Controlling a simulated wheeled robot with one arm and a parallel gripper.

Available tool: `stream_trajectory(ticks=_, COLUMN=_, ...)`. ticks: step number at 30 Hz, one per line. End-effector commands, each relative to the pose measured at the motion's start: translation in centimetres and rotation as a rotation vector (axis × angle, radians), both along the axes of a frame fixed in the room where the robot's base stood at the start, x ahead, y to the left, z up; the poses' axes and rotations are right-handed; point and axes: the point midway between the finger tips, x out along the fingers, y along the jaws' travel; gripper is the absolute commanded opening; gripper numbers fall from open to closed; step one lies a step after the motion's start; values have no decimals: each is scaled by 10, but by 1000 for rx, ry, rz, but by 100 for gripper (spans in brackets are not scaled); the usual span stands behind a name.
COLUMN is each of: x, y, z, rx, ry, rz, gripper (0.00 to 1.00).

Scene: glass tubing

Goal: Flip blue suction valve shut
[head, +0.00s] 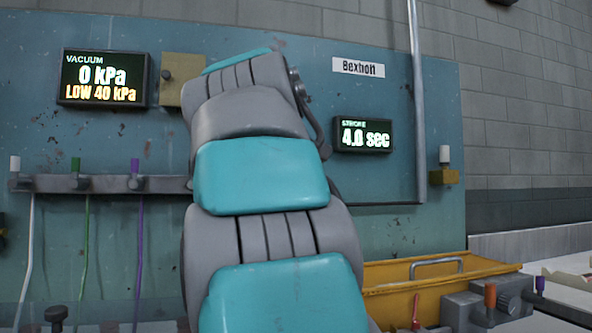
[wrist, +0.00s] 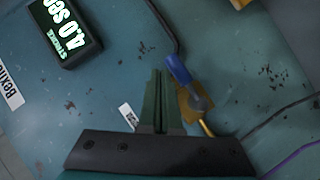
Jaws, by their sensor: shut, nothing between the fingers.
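The blue suction valve shows in the wrist view as a blue lever (wrist: 179,69) on a grey valve body (wrist: 199,100), with a yellow piece under it. The lever slants up and left from the body. My gripper (wrist: 159,73) is shut and empty, its fingertips just left of the lever. I cannot tell whether finger and lever touch. In the head view my arm fills the middle, and neither the gripper nor the blue valve can be seen.
The vacuum display (head: 103,79) reads 0 kPa, LOW 40 kPa. The stroke display (head: 363,135) reads 4.0 sec. A manifold (head: 100,184) with white, green and purple valves is at left. A white-topped valve (head: 445,155) and a yellow tray (head: 395,273) are at right.

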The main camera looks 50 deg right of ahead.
Motion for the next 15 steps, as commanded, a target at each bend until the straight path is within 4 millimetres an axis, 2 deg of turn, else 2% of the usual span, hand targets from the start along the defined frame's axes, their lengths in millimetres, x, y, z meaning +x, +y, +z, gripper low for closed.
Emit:
stream_trajectory(ticks=9, x=-25, y=42, z=20, rx=-5, ry=-5, rz=2, gripper=0)
stream_trajectory(ticks=15, x=-29, y=49, z=23, rx=-5, ry=-4, rz=2, gripper=0)
